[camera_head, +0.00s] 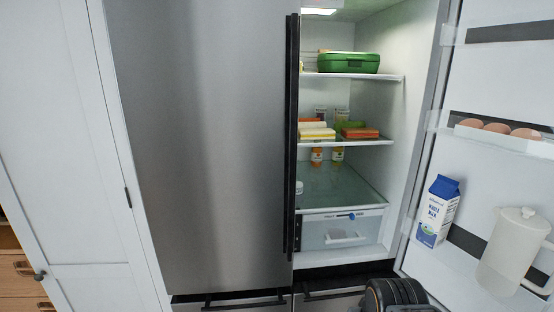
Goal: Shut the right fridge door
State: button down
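The right fridge door (480,90) stands wide open at the right side of the head view, its inner face with racks turned toward me. Its outer edge and handle are out of frame. The fridge interior (420,60) is lit and exposed. The left fridge door (200,130) is shut, with a long black vertical handle (291,140). A dark rounded part of my arm (395,294) shows at the bottom, in front of the lower drawers and left of the open door. My gripper's fingers cannot be made out.
The door racks hold eggs (497,128), a milk carton (438,211) and a pitcher (512,250). Shelves hold a green box (348,62) and several food packs. A clear drawer (342,232) sits inside, shut. A white cabinet (75,150) stands at left.

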aim_at(496, 64)
jog(key=k, duration=0.5)
jog(key=z, duration=2.5)
jog(key=i, duration=3.2)
jog(key=u, duration=4.2)
